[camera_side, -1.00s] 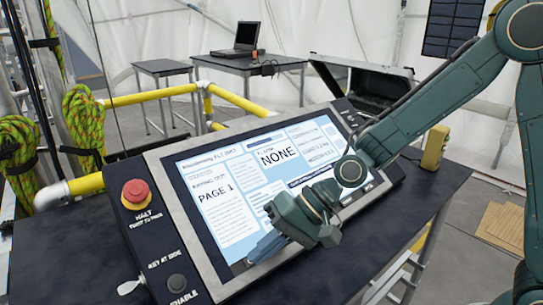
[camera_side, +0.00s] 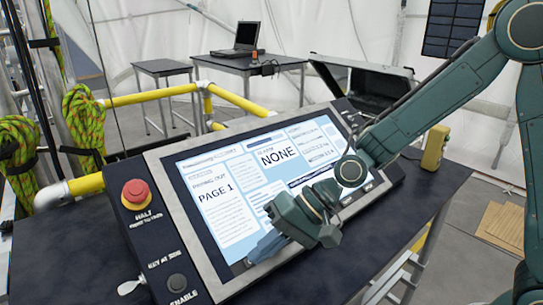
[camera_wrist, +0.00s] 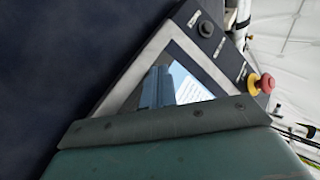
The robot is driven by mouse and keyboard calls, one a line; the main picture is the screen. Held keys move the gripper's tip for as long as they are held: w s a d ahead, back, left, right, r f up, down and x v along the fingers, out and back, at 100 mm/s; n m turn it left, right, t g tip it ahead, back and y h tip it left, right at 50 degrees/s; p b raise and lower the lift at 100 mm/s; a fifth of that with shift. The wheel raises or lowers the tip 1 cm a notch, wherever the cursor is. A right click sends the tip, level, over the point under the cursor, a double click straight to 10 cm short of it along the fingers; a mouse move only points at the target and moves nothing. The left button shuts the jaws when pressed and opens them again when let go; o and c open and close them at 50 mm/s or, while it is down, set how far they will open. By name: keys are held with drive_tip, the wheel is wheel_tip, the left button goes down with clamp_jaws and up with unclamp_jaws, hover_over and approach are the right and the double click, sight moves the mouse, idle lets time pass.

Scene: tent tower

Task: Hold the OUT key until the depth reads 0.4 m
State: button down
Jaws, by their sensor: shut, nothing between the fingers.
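The control panel's lit touchscreen (camera_side: 232,205) lies tilted on the dark desk and shows "PAGE 1" at left and "NONE" near the top middle. Smaller lines are blurred, and I cannot read a depth figure. My gripper (camera_side: 252,262) is shut and empty, its fingertips at the screen's lower-left corner, touching it or very close. I cannot make out the OUT key; the fingers and wrist cover part of the lower screen. In the wrist view my shut fingers (camera_wrist: 154,88) reach over a corner of the screen (camera_wrist: 190,88).
A yellow box (camera_side: 435,147) stands on the desk at right. Yellow rails (camera_side: 150,95) run behind the panel.

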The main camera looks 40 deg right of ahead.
drive_tip(key=shift+s+r, duration=0.45)
drive_tip(key=shift+r, duration=0.15)
drive_tip(key=shift+r, duration=0.1)
drive_tip(key=shift+s+r, duration=0.75)
drive_tip(key=shift+r, duration=0.25)
drive_tip(key=shift+s+r, duration=0.7)
drive_tip(key=shift+r, duration=0.25)
drive_tip(key=s+d+r+n+t+h, duration=0.1)
drive_tip(key=s+d+r+n+h, duration=0.1)
drive_tip(key=s+d, duration=0.5)
drive_tip(key=s+d+r+n+t+h, duration=0.1)
drive_tip(key=s+d+r+h, duration=0.3)
drive_tip(key=d, duration=1.2)
drive_tip(key=s+h, duration=0.3)
drive_tip(key=s, duration=0.1)
drive_tip(key=shift+s+d+r+n, duration=0.15)
drive_tip(key=shift+r+n, duration=0.05)
drive_tip(key=shift+n, duration=0.2)
drive_tip(key=c, duration=2.1)
unclamp_jaws()
